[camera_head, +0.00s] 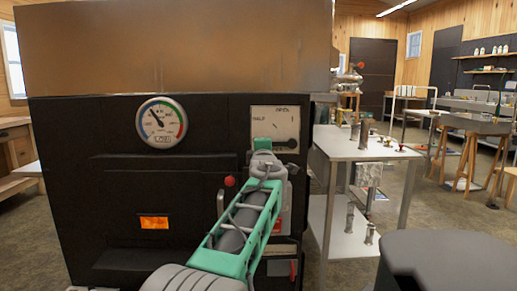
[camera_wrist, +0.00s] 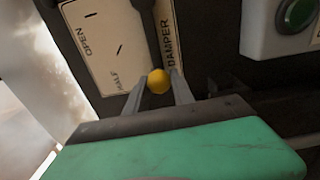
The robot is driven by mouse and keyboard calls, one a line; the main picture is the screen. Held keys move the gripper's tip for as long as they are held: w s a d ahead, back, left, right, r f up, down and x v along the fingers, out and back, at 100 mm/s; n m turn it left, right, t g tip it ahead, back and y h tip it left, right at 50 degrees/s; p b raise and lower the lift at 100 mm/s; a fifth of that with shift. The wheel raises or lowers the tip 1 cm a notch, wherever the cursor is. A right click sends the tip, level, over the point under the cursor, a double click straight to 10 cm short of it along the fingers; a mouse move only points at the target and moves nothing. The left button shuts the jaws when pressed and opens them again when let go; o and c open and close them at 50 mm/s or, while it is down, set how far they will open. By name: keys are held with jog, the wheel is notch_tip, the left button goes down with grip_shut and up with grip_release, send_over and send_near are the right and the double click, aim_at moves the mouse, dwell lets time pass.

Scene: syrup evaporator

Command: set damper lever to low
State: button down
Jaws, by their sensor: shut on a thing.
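The damper plate (camera_head: 275,122) is a cream panel on the black evaporator front, with HALF readable in the head view. In the wrist view the plate (camera_wrist: 100,45) shows OPEN, HALF and DAMPER. The dark damper lever (camera_wrist: 150,28) ends in a yellow knob (camera_wrist: 158,82); in the head view the lever (camera_head: 287,143) lies nearly level along the plate's lower part. My gripper (camera_wrist: 157,88) is shut on the yellow knob, one finger on each side. In the head view my gripper (camera_head: 264,148) hides the knob. I see no LOW mark.
A round gauge (camera_head: 161,122) is left of the plate. A red knob (camera_head: 229,181) stands out just left of my arm. A green button (camera_wrist: 297,12) sits on a pale box beside the plate. A metal side table (camera_head: 360,150) stands at right.

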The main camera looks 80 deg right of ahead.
jog(key=c, duration=1.1)
grip_release()
jog(key=shift+s, duration=0.1)
jog(key=shift+a, duration=0.1)
jog(key=a, duration=0.5)
jog(key=s+a, duration=0.1)
jog(key=a, duration=0.1)
jog(key=shift+a+p, duration=0.3)
jog(key=shift+a, duration=0.05)
jog(key=shift+w+r, duration=0.1)
